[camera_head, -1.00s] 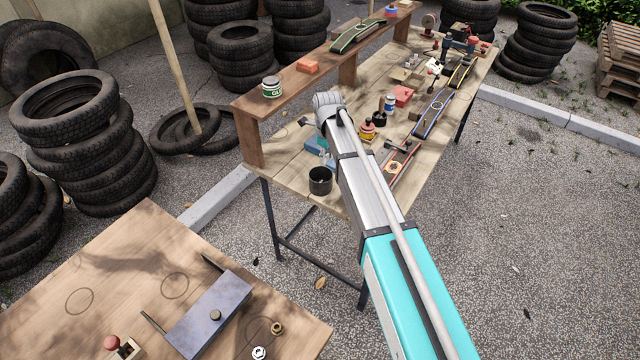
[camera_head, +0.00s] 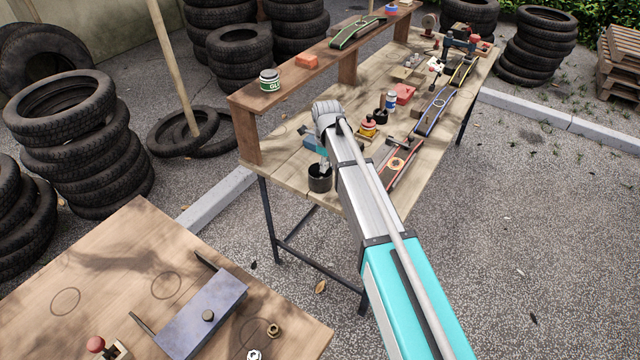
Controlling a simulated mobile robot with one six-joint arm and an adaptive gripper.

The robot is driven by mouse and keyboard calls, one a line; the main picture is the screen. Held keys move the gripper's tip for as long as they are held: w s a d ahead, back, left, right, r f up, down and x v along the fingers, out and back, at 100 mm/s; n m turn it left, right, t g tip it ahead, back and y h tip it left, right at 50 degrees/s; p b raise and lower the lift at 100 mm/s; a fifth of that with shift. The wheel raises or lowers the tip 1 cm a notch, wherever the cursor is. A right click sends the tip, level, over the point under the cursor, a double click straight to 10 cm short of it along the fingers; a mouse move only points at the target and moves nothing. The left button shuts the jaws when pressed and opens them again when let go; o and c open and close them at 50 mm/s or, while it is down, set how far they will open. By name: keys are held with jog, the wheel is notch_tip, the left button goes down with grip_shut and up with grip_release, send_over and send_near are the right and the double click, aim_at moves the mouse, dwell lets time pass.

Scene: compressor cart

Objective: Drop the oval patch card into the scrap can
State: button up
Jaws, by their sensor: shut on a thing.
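The scrap can (camera_head: 320,183) is a small black open-topped pot near the left front edge of the far workbench. My gripper (camera_head: 324,166) points down over the mouth of the can, partly hidden by my own arm and wrist. It is shut on the oval patch card, which is too small and too covered to make out clearly; only pale and bluish bits show above the rim. I cannot tell whether the fingertips are inside the rim or just above it.
A raised shelf (camera_head: 330,68) runs along the back. A nearer table (camera_head: 110,265) carries a grey-blue block (camera_head: 203,312).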

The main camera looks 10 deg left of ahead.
jog(key=shift+f, duration=0.15)
jog(key=o, duration=0.9)
dwell(0.4)
jog(key=shift+s+d+r+n+p, duration=0.65)
jog(key=shift+s+d+n, duration=2.85)
jog(key=shift+d, duration=2.4)
jog(key=shift+s+d+r+n+p, duration=0.6)
jog(key=shift+s+d+n, duration=2.9)
jog(key=shift+d, duration=2.4)
jog(key=shift+s+d+r+n+p, duration=0.65)
jog(key=shift+s+d+n, duration=2.85)
jog(key=shift+d, duration=2.4)
jog(key=shift+w+n, duration=0.4)
